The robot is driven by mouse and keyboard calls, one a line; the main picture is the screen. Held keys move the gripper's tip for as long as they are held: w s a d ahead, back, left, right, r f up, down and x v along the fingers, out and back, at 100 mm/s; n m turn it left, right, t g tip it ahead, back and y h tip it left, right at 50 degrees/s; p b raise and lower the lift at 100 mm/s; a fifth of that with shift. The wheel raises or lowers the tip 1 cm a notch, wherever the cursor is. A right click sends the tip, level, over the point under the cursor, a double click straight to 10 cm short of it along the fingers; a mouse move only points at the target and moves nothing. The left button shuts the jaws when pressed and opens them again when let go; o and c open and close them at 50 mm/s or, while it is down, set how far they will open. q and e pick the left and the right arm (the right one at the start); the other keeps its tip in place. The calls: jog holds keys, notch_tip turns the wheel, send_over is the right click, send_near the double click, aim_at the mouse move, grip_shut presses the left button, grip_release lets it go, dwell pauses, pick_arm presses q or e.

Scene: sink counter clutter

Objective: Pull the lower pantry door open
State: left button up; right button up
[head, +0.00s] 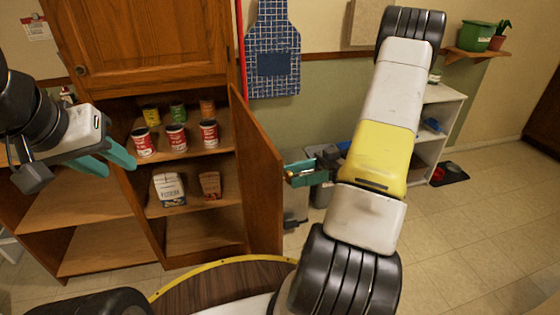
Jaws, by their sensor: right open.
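The lower pantry door (258,165) is brown wood and stands swung well open, its edge turned toward me. Cans and bags show on the shelves behind it. My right gripper (298,173) has teal fingers and is open just right of the door's outer face. I cannot tell whether it touches the door, and no handle shows. My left gripper (106,160) is open and empty in front of the left shelves, well left of the door.
The closed upper pantry door (145,40) is above. Several cans, including a red one (176,137), and a white bag (170,189) stand on the shelves. A blue checked apron (273,40) hangs behind. A white shelf unit (438,125) stands right; the tiled floor there looks mostly clear.

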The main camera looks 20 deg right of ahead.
jog(key=d, duration=0.7)
jog(key=shift+w+d, duration=0.2)
jog(key=shift+d, duration=0.05)
